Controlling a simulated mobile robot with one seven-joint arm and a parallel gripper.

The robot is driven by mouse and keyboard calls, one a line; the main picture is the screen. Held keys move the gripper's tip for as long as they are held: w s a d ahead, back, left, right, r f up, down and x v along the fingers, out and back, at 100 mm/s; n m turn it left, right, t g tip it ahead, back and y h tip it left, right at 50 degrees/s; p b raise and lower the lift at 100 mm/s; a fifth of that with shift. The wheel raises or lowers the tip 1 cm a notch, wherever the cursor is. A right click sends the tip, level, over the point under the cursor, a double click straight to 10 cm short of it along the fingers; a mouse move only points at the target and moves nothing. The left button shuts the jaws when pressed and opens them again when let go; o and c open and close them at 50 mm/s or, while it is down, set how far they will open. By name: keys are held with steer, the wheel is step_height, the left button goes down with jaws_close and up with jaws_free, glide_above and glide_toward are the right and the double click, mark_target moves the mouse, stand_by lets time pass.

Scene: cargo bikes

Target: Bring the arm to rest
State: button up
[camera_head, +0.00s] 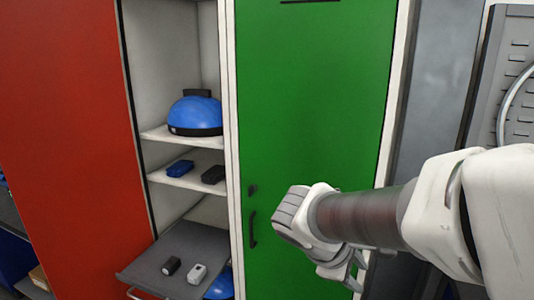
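My arm reaches in from the right of the head view, in front of a green cabinet door. It is bent at the wrist, which has a white and grey cap. My gripper (347,273) is low, under the wrist, and partly hidden by it. Its fingers are too small and covered to tell whether they are open or shut. I see nothing clearly held in it.
The green door (310,110) is shut, with a dark handle (252,229). Left of it, open shelves hold a blue helmet (195,113) and small blue and dark items. A grey tray (190,243) juts out below, carrying a black and a white item. A red panel (65,130) stands left.

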steer(key=s+a+r+m+t+y, duration=0.1)
steer(key=s+a+r+m+y, duration=0.1)
steer(key=s+m+y, duration=0.4)
steer(key=shift+s+a+r+m+t+y, duration=0.15)
steer(key=shift+s+r+m+t+y, duration=0.2)
steer(key=shift+s+m, duration=2.6)
